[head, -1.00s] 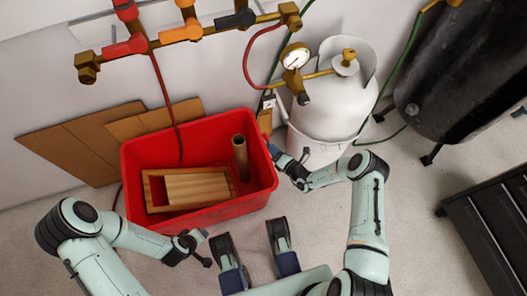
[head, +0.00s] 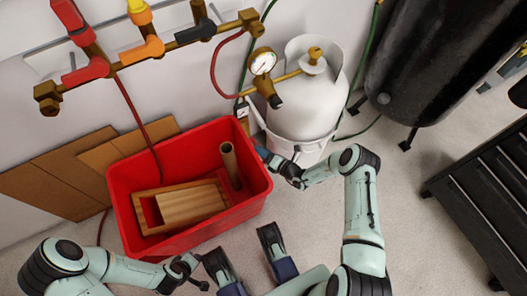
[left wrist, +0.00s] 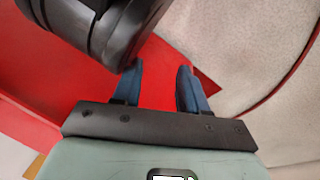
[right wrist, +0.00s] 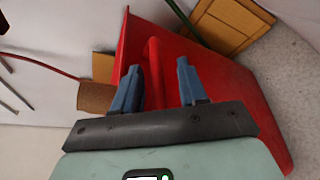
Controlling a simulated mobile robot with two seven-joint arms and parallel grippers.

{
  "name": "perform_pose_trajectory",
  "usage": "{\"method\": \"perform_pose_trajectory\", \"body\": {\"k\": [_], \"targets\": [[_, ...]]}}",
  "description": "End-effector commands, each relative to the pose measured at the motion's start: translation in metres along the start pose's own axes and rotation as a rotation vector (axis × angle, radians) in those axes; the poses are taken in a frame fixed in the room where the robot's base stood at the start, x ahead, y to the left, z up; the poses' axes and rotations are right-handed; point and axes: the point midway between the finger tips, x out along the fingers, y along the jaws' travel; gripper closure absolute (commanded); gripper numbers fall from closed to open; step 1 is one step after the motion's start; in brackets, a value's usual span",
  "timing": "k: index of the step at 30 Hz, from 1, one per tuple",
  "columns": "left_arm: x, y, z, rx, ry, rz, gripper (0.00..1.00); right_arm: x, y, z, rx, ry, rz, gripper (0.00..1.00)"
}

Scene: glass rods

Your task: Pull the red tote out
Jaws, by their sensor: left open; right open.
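The red tote (head: 250,205) stands on the floor by the wall in the head view. A wooden box (head: 190,203) and a brown tube (head: 229,160) are inside it. My right gripper (head: 266,156) is at the tote's right wall. In the right wrist view its blue fingers (right wrist: 157,88) are apart, with a raised red part of the tote (right wrist: 235,95) showing between them. My left gripper (head: 193,262) is near the tote's front edge. In the left wrist view its fingers (left wrist: 157,88) are open, with the tote's red surface (left wrist: 40,100) behind them. I cannot tell whether either gripper touches the tote.
A white gas cylinder (head: 305,95) with a gauge (head: 263,62) stands right of the tote, close to my right gripper. Brown boards (head: 50,180) lean behind.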

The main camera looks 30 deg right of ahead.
Motion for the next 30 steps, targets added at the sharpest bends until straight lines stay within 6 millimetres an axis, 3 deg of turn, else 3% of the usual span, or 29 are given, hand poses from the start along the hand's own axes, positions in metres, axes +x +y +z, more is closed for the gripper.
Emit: {"method": "perform_pose_trajectory", "body": {"k": [5, 12, 21, 30], "targets": [[-0.006, 0.005, -0.006, 0.005, 0.021, 0.009, 0.57, -0.011, 0.001, -0.001, 0.002, 0.002, -0.001, 0.58], [-0.029, 0.026, -0.026, 0.025, 0.087, 0.045, 0.57, -0.062, 0.002, 0.002, 0.003, -0.001, -0.003, 0.58], [-0.044, 0.029, 0.003, 0.031, 0.003, 0.046, 0.57, -0.119, 0.000, 0.002, 0.000, -0.002, -0.002, 0.58], [-0.047, 0.029, 0.010, 0.032, -0.018, 0.046, 0.57, -0.135, -0.001, 0.001, -0.001, -0.001, -0.001, 0.58]]}}
